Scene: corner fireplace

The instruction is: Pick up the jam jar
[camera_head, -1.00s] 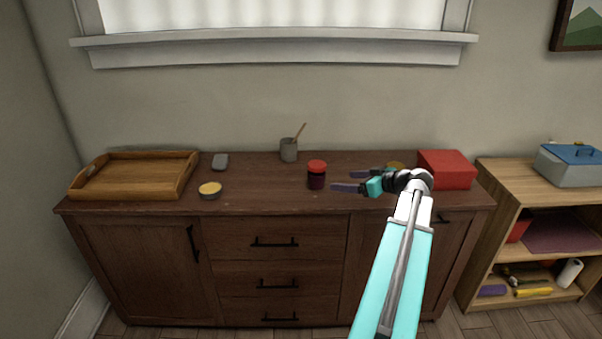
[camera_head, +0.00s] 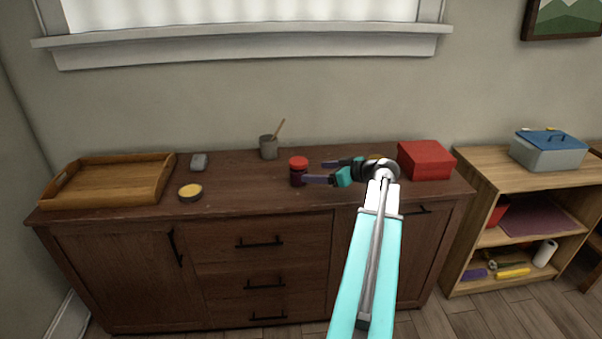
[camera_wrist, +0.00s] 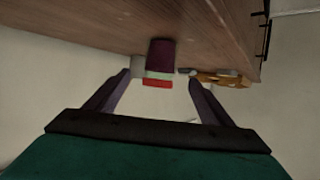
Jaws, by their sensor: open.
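The jam jar (camera_head: 298,174) is dark purple with a red lid and stands upright on the wooden sideboard, near its middle. My gripper (camera_head: 316,171) is open just to the right of the jar, its fingers pointing left at it. In the wrist view the jar (camera_wrist: 161,55) appears upside down, lid lowest, centred ahead of the gap between the two dark fingers of my gripper (camera_wrist: 160,80). The fingers do not appear to touch it.
A low shelf (camera_head: 480,165) with a grey-blue case (camera_head: 548,152) stands at right.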

